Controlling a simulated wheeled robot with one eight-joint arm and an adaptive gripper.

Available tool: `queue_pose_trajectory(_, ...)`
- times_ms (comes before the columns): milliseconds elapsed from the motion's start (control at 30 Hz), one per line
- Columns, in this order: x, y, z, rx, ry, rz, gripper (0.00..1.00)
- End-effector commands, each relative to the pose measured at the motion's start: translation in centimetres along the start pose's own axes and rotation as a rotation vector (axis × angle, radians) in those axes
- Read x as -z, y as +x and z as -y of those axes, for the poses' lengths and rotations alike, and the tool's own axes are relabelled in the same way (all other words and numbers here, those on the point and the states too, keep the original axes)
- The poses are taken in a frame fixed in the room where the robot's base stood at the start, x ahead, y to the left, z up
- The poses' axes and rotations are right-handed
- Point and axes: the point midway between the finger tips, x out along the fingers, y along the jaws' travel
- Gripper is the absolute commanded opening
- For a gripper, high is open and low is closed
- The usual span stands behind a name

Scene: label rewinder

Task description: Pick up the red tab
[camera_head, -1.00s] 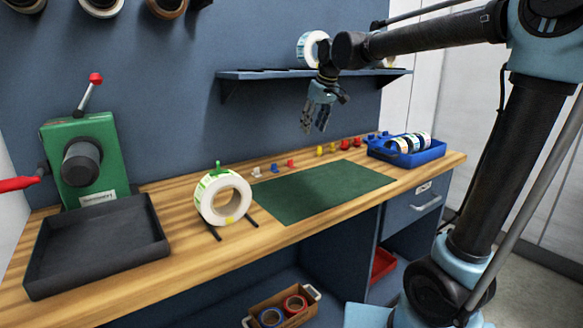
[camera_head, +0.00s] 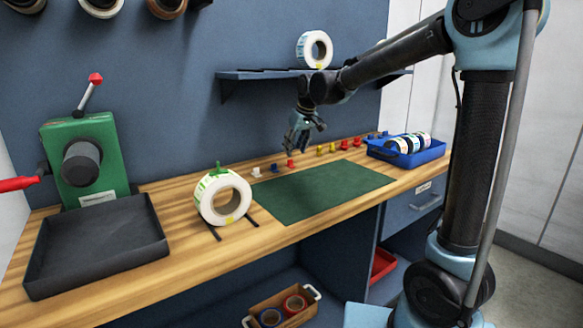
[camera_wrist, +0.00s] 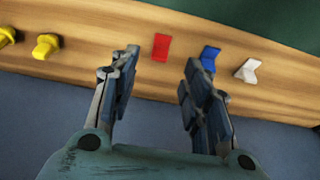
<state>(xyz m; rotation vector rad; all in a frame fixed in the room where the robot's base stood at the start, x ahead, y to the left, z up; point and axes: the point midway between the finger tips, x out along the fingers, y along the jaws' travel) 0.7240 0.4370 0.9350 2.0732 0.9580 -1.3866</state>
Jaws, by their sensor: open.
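A small red tab (camera_head: 290,164) stands on the wooden bench near the wall, behind the green mat. In the wrist view the red tab (camera_wrist: 161,47) lies ahead of and between my spread fingertips. My gripper (camera_head: 298,147) is open and empty, pointing down above the red tab, apart from it. Its two fingers frame the gap in the wrist view (camera_wrist: 160,65). More red tabs (camera_head: 345,144) stand farther right in the row, so there is more than one red one.
A blue tab (camera_wrist: 209,58) is close beside the red one, near my right finger, with a white tab (camera_wrist: 247,69) beyond. Yellow tabs (camera_wrist: 46,46) lie left. The green mat (camera_head: 320,190) is bare. A label roll (camera_head: 223,199) and blue tray (camera_head: 408,156) flank it.

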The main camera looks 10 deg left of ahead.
Motion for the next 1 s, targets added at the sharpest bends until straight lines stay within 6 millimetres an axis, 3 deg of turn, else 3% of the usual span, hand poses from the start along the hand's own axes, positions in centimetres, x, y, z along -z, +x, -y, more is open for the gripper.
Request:
queue_pose_trajectory(233,0.1,1.4,0.0,0.0,0.0,0.0,0.43)
queue_pose_trajectory(600,0.5,5.5,-0.1,0.0,0.0,0.0,0.43)
queue_pose_trajectory(900,0.5,5.8,-0.1,0.0,0.0,0.0,0.43)
queue_pose_trajectory(1000,0.5,5.8,-0.1,0.0,0.0,0.0,0.28)
